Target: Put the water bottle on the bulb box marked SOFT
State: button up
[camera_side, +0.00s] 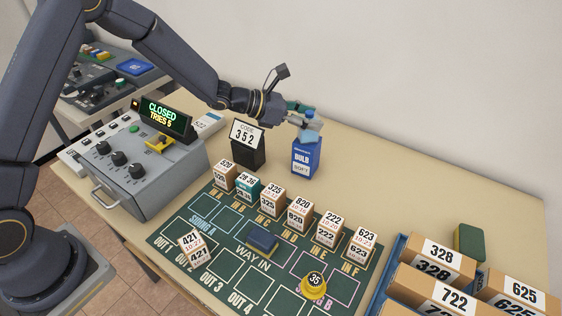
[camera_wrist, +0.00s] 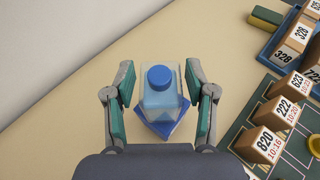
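The water bottle (camera_wrist: 160,101), pale blue with a blue cap, stands upright over the blue box in the wrist view and appears to rest on its top. In the side view, the bottle (camera_side: 309,137) is partly hidden by my gripper. The bulb box (camera_side: 306,160) is blue, with BULB and SOFT on its front; its top corner (camera_wrist: 167,130) shows below the bottle in the wrist view. My gripper (camera_wrist: 161,92) is open around the bottle, with a gap visible on both sides. It also shows in the side view (camera_side: 308,120), above the box.
A black code stand (camera_side: 247,152) reading 352 is left of the box. A green mat (camera_side: 221,285) with several numbered parcels lies in front. A grey control console (camera_side: 140,165) is at left, a blue tray (camera_side: 377,298) of cartons at right. Bare table extends right of the box.

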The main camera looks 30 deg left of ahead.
jog(key=shift+o, duration=0.4)
jog(key=shift+r, duration=0.2)
jog(key=v, duration=1.2)
jog(key=s+d+r+m+g+y, duration=0.1)
jog(key=s+r+m+g, duration=0.2)
jog(key=s+m, duration=0.55)
jog(key=s+d+r+m+g+y, duration=0.1)
jog(key=s+d+r+m+g, duration=0.2)
jog(key=s+m, duration=0.55)
jog(key=s+a+r+m+t+y, duration=0.2)
jog(key=s+a+r+m+y, duration=0.1)
jog(key=s+a+m+y, duration=0.4)
jog(key=s+a+m, duration=0.3)
jog(key=s+a, duration=0.1)
jog(key=a, duration=0.2)
jog(key=shift+s+y, duration=0.3)
